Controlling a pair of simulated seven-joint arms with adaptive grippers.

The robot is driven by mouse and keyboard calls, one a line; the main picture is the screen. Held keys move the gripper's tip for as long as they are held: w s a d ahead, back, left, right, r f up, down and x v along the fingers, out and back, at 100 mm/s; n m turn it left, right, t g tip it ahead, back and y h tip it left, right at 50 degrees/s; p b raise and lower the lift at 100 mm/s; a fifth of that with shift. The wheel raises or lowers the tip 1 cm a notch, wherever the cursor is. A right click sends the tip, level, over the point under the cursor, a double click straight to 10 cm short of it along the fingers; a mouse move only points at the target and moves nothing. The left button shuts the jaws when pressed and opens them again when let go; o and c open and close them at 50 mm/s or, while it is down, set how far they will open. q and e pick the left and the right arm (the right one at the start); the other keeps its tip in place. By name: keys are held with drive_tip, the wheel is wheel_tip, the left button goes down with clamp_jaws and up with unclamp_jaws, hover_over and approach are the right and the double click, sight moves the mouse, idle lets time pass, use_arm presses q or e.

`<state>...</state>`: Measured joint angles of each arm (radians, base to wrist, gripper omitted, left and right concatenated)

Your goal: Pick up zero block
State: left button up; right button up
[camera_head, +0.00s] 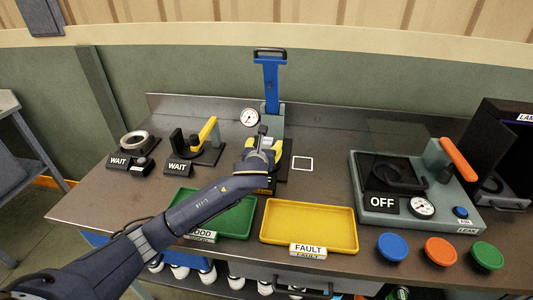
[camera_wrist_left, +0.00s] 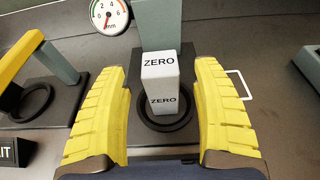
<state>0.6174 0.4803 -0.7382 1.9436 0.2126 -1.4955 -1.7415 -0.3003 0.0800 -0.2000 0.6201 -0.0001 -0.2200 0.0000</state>
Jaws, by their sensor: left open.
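The zero block (camera_wrist_left: 160,82) is a white upright block with the word ZERO on its top and front. In the left wrist view it stands on a dark round seat (camera_wrist_left: 187,119) at the foot of the grey post. My left gripper (camera_wrist_left: 163,125) is open, with one yellow finger on each side of the block and visible gaps to it. In the head view my left gripper (camera_head: 263,158) is over the base of the blue-handled press (camera_head: 272,84) and hides most of the block. My right gripper is not in view.
A round gauge (camera_head: 250,117) sits beside the press. A green tray (camera_head: 230,221) and a yellow tray (camera_head: 310,226) lie in front. Black stations with WAIT signs (camera_head: 118,161) stand left; a grey OFF fixture (camera_head: 412,190) stands right. A white square outline (camera_head: 302,163) marks bare table.

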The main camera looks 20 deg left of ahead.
use_arm(q)
drive_tip(key=shift+x, duration=1.6)
drive_tip(key=shift+r, duration=0.1)
clamp_jaws()
